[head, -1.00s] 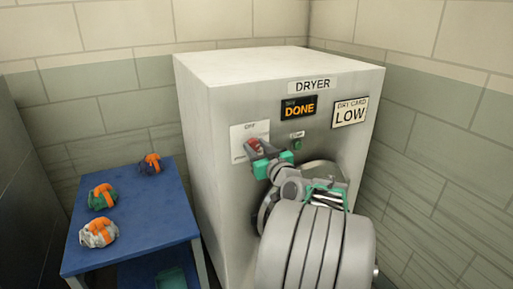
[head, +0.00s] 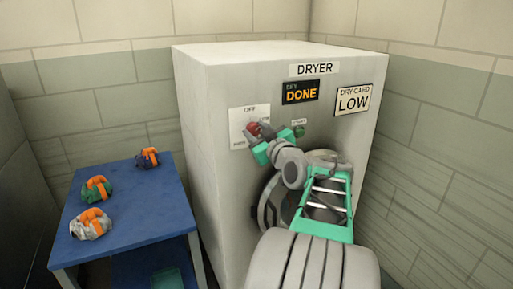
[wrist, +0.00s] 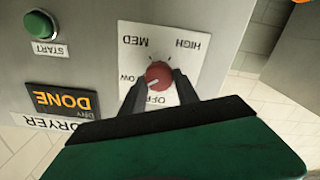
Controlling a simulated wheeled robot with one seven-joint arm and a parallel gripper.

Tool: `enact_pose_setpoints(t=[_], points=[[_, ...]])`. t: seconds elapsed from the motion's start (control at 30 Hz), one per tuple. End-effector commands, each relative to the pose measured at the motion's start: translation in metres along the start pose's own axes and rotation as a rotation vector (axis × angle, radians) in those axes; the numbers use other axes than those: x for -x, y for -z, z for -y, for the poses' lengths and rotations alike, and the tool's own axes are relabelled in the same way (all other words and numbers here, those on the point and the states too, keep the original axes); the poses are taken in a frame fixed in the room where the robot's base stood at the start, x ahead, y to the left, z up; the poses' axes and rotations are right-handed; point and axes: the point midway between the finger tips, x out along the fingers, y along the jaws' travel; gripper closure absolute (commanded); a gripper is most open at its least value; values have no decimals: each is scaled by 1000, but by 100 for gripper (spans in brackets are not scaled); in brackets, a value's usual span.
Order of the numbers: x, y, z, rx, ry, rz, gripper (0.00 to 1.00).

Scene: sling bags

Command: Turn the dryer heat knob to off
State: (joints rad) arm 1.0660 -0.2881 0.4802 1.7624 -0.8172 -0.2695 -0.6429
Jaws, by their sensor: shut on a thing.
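The red heat knob (head: 253,128) is on a white dial plate (head: 237,122) on the dryer's front. In the wrist view, which is upside down, the knob (wrist: 159,74) sits among the labels OFF, LOW, MED and HIGH. A pale mark on the knob points to the lower left, towards LOW or between LOW and OFF; I cannot tell exactly. My gripper (head: 258,138) is at the dial. In the wrist view its two dark fingers (wrist: 160,82) are on either side of the knob, shut on it. The OFF label is partly covered by the gripper.
The dryer (head: 215,110) has a green START button (head: 298,131), a DONE display (head: 300,92) and a card reading LOW (head: 353,99). A blue table (head: 140,205) to the left holds three bundles with orange straps. A wall stands close on the right.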

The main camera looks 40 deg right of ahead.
Motion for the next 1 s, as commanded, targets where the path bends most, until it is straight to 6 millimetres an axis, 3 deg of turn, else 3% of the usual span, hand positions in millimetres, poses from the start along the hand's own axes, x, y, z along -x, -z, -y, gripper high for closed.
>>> enact_pose_setpoints(t=[0.07, 0.7, 1.0], points=[[0, -12, 6, 75, -1, -4, 100], [0, -9, 6, 669, -1, -2, 100], [0, -6, 6, 864, 0, -1, 100]])
